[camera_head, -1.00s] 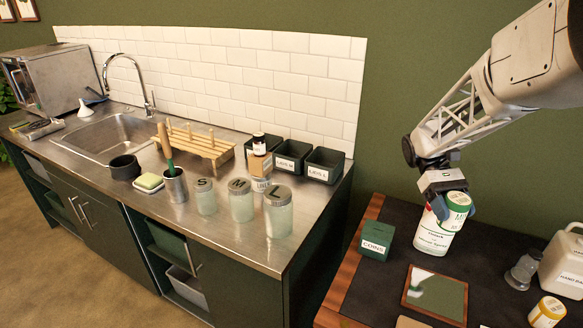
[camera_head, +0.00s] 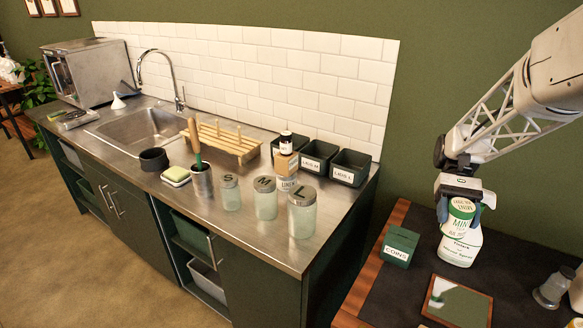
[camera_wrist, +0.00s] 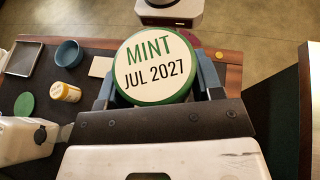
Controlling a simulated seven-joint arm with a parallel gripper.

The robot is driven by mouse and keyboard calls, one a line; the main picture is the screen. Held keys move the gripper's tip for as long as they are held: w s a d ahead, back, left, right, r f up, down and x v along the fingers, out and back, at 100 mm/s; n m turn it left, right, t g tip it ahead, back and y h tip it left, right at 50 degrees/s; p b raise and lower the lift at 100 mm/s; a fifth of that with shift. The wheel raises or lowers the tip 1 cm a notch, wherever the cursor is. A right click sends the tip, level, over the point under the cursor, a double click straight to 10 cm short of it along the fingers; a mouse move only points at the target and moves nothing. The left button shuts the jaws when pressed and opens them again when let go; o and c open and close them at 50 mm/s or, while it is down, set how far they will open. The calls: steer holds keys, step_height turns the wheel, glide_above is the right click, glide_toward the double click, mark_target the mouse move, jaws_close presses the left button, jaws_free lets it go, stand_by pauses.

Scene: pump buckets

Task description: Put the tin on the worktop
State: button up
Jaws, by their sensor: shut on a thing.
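The tin (camera_head: 461,222) is white with a green-rimmed lid marked MINT JUL 2027. My gripper (camera_head: 460,205) is shut on it, one finger on each side, over the dark table at the right. In the wrist view, the tin's lid (camera_wrist: 155,62) faces the camera between the fingers. In the head view, the tin overlaps a white bottle (camera_head: 459,251); I cannot tell the gap between them. The steel worktop (camera_head: 255,232) with the sink is to the left, apart from the tin.
On the worktop, glass jars S, M and L (camera_head: 301,215) stand near the front right, with bins (camera_head: 349,168) behind. Bare steel lies in front of the jars. The dark table holds a green COINS box (camera_head: 399,246) and a framed panel (camera_head: 457,303). A gap separates table and worktop.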

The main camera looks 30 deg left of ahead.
steer(key=a+r+m+t+y, duration=0.35)
steer(key=a+m+y, duration=0.25)
steer(key=a, duration=0.3)
steer(key=a+r+m+t+y, duration=0.35)
steer(key=a+m+y, duration=0.2)
steer(key=a, duration=0.45)
steer(key=a+r+m+t+y, duration=0.3)
steer(key=a+r+m+y, duration=0.15)
steer(key=a+m, duration=0.35)
step_height(320, 180, down, 19)
steer(key=n, duration=0.1)
steer(key=shift+s+a+y, duration=0.4)
steer(key=w+a, duration=0.3)
steer(key=w, duration=0.1)
steer(key=w+a+f, duration=0.1)
steer(key=w+a, duration=0.2)
steer(key=w, duration=0.1)
steer(key=w+a, duration=0.3)
steer(key=w, duration=0.1)
steer(key=shift+w+a+f, duration=0.2)
steer(key=shift+w+a, duration=0.1)
steer(key=shift+w, duration=0.1)
steer(key=shift+f, duration=0.1)
steer(key=shift+f, duration=1.65)
